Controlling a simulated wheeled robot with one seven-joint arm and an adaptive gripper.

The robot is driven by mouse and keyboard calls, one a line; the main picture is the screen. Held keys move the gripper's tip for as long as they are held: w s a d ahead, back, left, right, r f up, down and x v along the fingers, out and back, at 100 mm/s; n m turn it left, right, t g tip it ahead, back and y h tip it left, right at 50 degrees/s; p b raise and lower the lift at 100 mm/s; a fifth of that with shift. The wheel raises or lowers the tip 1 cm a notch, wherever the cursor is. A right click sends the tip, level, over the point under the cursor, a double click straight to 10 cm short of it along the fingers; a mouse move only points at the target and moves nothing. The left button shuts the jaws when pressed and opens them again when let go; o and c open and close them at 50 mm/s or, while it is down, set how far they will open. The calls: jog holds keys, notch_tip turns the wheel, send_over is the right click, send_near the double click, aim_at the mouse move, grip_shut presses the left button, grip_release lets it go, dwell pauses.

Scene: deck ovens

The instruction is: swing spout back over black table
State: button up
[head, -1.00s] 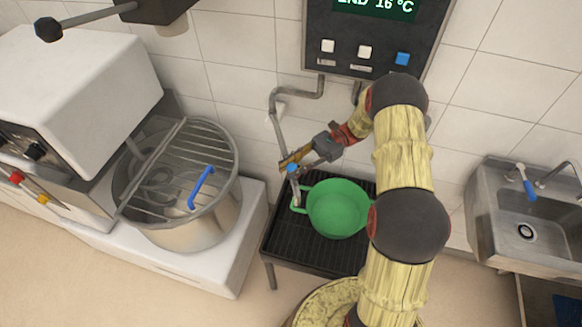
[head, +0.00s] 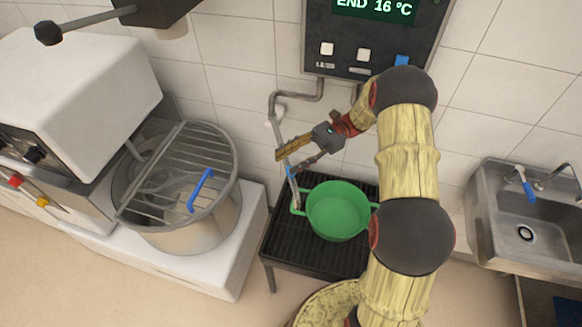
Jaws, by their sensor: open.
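A grey metal spout pipe (head: 281,137) bends down from under the wall control panel. Its lower end, with a blue part (head: 292,171), hangs over the left part of the black table (head: 283,241), beside the green bowl's left handle. The green bowl (head: 338,212) stands on the black slatted table. My gripper (head: 284,164) is open at the spout's lower part, just above the blue part. One finger lies behind or left of the pipe and the other to its right; I cannot tell whether either touches it.
A mixer (head: 75,85) with a steel bowl (head: 196,228) and wire guard (head: 178,165) stands at left. A sink (head: 525,205) is on the right wall. The control panel (head: 370,35) hangs above, reading END 16 °C. My arm covers the table's right side.

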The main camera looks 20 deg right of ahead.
jog(key=shift+r, duration=2.45)
